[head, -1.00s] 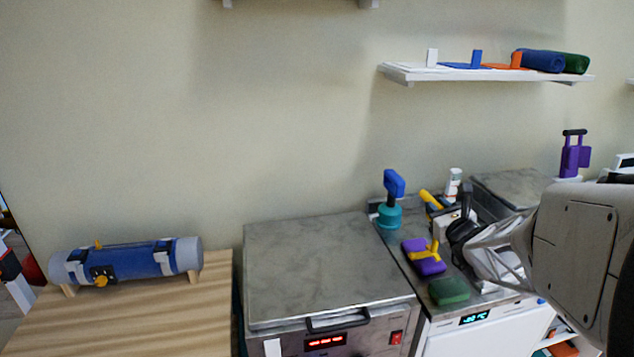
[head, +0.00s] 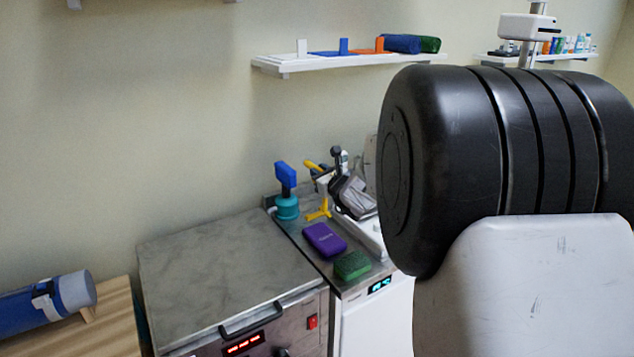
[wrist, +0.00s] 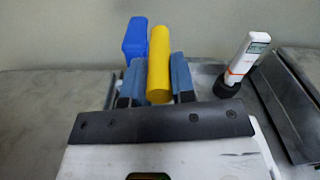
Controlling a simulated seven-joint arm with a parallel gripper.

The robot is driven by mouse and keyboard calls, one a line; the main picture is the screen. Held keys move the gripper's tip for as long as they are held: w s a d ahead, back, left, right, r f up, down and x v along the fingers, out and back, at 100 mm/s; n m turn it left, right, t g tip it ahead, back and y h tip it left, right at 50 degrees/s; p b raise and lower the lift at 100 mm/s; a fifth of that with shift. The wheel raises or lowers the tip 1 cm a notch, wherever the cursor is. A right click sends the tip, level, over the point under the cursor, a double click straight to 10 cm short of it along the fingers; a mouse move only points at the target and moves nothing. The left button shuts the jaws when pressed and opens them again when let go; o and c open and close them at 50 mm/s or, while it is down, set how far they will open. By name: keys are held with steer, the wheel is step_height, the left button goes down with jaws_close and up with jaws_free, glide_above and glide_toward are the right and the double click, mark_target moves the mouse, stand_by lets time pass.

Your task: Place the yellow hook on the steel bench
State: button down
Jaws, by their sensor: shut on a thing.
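My gripper (wrist: 158,88) is shut on the yellow hook; its blue-grey pads press both sides of the yellow shaft (wrist: 159,60) in the wrist view. In the head view, the yellow hook (head: 319,210) shows its forked lower end below my gripper (head: 322,174); its upper end sticks out above, the middle hidden by the fingers. It looks raised above the purple block (head: 324,239). A narrow steel-looking top (head: 307,255) lies beneath it, and a wide grey metal top (head: 215,255) is to the left. I cannot tell which is the steel bench.
A teal-based blue massager (head: 286,190) stands left of the hook, close behind it in the wrist view (wrist: 134,42). A green block (head: 352,264) lies in front. A white meter (wrist: 243,62) stands right of my gripper. The wide grey top is clear.

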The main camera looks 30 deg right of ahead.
steer(key=shift+w+d, duration=0.2)
steer(key=shift+w, duration=0.25)
steer(key=shift+f, duration=1.95)
steer(key=c, duration=1)
jaws_free()
steer(key=shift+o, duration=0.2)
steer(key=s, duration=0.7)
steer(key=shift+s, duration=0.25)
